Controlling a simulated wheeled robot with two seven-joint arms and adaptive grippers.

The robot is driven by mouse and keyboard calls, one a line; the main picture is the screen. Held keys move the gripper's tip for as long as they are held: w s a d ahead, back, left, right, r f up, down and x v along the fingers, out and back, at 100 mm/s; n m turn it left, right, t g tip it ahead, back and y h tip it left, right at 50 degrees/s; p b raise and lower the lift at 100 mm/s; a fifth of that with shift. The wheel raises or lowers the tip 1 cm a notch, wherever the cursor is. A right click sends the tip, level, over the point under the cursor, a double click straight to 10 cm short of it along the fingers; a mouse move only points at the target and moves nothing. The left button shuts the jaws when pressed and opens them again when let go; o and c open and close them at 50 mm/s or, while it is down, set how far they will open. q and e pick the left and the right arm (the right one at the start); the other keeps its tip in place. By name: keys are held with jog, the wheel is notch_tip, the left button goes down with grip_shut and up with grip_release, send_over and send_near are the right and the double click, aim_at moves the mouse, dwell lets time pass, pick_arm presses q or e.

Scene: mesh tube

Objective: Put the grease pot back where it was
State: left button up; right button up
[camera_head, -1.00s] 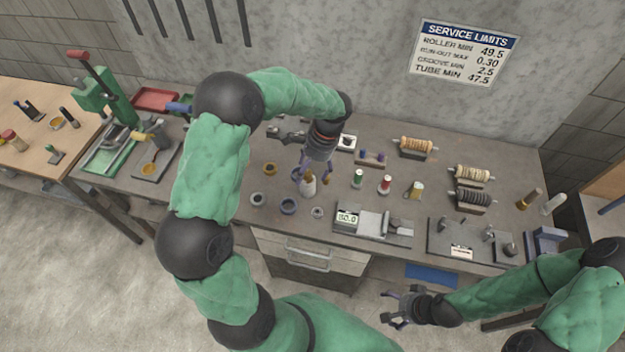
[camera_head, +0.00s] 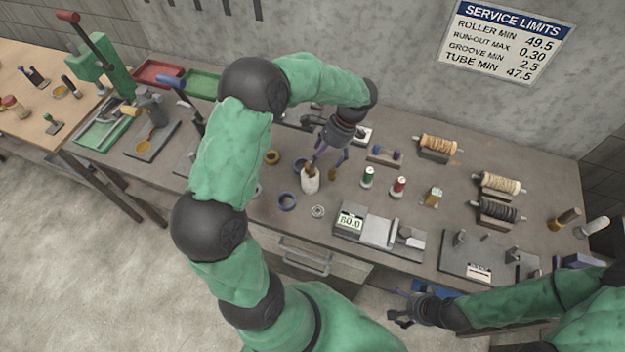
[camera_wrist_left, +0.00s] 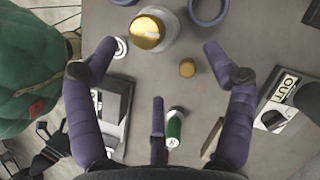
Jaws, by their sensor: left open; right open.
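A pale jar with a brassy top (camera_head: 310,181) stands upright on the workbench; it also shows at the top of the left wrist view (camera_wrist_left: 152,32). I cannot tell for sure that it is the grease pot. A small brass-coloured piece (camera_head: 333,174) stands just right of it, and lies between the fingers in the left wrist view (camera_wrist_left: 187,68). My left gripper (camera_head: 330,158) is open and empty, behind and above the jar, with its fingers pointing down. My right gripper (camera_head: 399,305) is open and empty, in front of the bench.
A blue ring (camera_head: 287,201) and a small pale ring (camera_head: 318,211) lie near the jar. A yellow ring-like piece (camera_head: 272,157) is left of it. Thread-like spools, green (camera_head: 368,177) and red (camera_head: 398,187), stand to its right.

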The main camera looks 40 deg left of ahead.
aim_at(311, 176)
pick_arm(q)
jog(key=x, duration=0.3)
jog(key=shift+s+a+f, duration=0.1)
jog(key=shift+s+f, duration=0.15)
jog(key=shift+s, duration=0.05)
jog(key=shift+b+x, duration=0.45)
jog(key=shift+x, duration=2.5)
jog(key=c, duration=1.5)
jog(key=shift+r, duration=0.1)
jog(key=shift+r, duration=0.55)
notch_tip(311, 176, up, 2)
jog(key=shift+r+p, duration=0.25)
jog(key=shift+p, duration=0.05)
jog(key=s+d+r, duration=0.2)
jog(key=s+r, duration=0.1)
jog(key=s+d+r+p, duration=0.1)
jog(key=s+d+r, duration=0.2)
jog(key=s, duration=0.1)
jog(key=s+d+r, duration=0.3)
jog(key=s, duration=0.1)
jog(key=shift+s+d+r+p, duration=0.1)
jog(key=shift+s+r+p, duration=0.05)
jog(key=shift+p, duration=0.15)
